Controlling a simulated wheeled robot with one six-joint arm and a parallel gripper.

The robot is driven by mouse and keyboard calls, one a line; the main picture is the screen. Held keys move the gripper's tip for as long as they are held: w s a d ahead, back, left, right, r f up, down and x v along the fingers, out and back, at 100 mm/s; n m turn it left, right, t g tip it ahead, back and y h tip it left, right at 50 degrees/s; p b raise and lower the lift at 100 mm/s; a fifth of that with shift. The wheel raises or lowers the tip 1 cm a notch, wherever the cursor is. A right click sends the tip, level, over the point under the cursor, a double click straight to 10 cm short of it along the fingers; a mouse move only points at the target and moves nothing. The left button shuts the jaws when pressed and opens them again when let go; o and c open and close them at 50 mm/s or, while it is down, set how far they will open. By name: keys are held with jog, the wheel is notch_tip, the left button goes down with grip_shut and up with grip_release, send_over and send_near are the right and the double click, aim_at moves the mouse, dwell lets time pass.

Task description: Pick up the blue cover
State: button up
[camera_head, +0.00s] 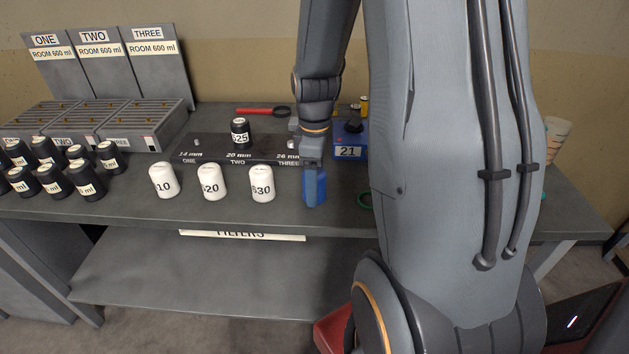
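The blue cover (315,189) is a small upright blue piece at the front of the workbench, right of the white container marked 30. My gripper (312,163) points down directly above it and meets or overlaps its top. The fingers are small and partly merged with the cover in this view, so I cannot tell whether they are closed on it. I also cannot tell whether the cover rests on the bench or is slightly raised.
White containers (212,183) stand left of the cover, with a black one (240,132) behind. A blue box marked 21 (348,153) is behind right, partly hidden by my arm. Black bottles (86,180) and grey racks (139,131) fill the left. The lower shelf (200,290) looks clear.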

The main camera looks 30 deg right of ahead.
jog(key=c, duration=1.3)
jog(key=shift+r, duration=0.1)
jog(key=shift+c, duration=0.2)
